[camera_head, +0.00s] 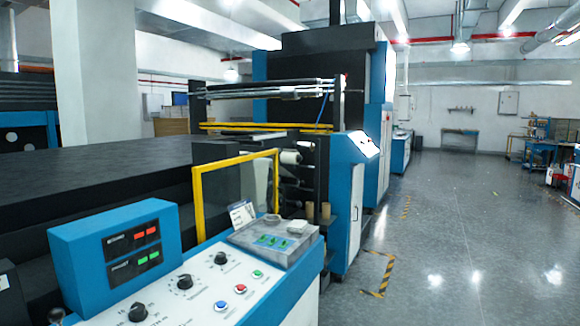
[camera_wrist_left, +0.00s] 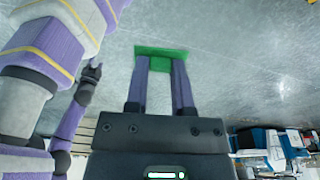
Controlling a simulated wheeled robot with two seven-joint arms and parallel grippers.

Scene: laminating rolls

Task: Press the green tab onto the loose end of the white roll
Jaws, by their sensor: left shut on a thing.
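A green tab (camera_wrist_left: 162,52) is held between the two fingertips of my left gripper (camera_wrist_left: 160,66) in the left wrist view, with grey floor behind it. The left gripper is shut on it. What looks like my right gripper (camera_wrist_left: 91,72) is small and dark at the left of that view; its jaw state is unclear. Neither gripper shows in the head view. A small white roll (camera_head: 290,157) sits on the machine behind the yellow frame; its loose end cannot be made out. Several green tabs (camera_head: 272,241) lie on the grey tray (camera_head: 247,236) on the console.
The blue console (camera_head: 118,240) with knobs and buttons stands in front. A yellow frame (camera_head: 198,205) rises behind it, partly before the machine. Brown cores (camera_head: 325,211) stand to its right. Open floor (camera_head: 450,240) lies to the right.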

